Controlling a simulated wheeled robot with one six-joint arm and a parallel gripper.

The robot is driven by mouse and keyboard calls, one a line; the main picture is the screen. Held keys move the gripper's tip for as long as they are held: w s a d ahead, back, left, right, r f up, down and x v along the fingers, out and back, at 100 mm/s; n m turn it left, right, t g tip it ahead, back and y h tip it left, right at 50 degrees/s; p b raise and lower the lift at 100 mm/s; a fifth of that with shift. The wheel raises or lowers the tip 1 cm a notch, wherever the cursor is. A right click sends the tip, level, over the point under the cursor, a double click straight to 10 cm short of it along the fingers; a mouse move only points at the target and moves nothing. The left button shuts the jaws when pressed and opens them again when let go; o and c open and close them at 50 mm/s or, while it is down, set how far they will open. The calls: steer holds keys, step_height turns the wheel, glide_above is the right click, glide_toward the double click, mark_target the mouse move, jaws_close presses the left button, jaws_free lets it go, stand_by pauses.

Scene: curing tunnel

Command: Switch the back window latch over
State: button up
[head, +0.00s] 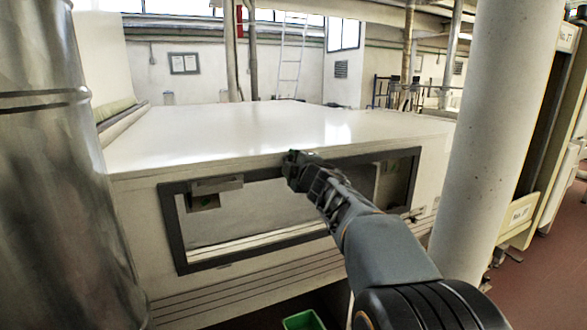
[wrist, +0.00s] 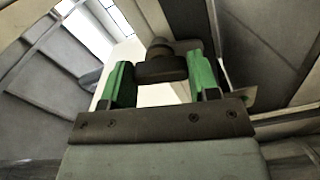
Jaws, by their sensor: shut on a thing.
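The window has a dark grey frame (head: 175,235) set in the side of a large white housing. My gripper (head: 292,170) is at the frame's top bar, near its middle, and hides what it holds in the head view. In the wrist view, the green fingers of my gripper (wrist: 160,74) stand on both sides of a dark latch handle (wrist: 158,68) with a round hub behind it. They are shut on this handle. A grey box-like fitting (head: 217,184) sits at the window's upper left corner.
A shiny metal cylinder (head: 45,170) stands at the left, and a thick white column (head: 505,110) stands close on the right of my arm. The housing's flat top (head: 240,130) is clear. A green bin (head: 303,320) is on the floor below.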

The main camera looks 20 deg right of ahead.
steer(key=shift+n+b, duration=0.35)
steer(key=shift+n, duration=1.25)
steer(key=o, duration=0.9)
steer(key=shift+s, duration=0.15)
steer(key=s, duration=1.3)
steer(key=shift+s+a+p, duration=0.1)
steer(key=shift+s+p, duration=0.2)
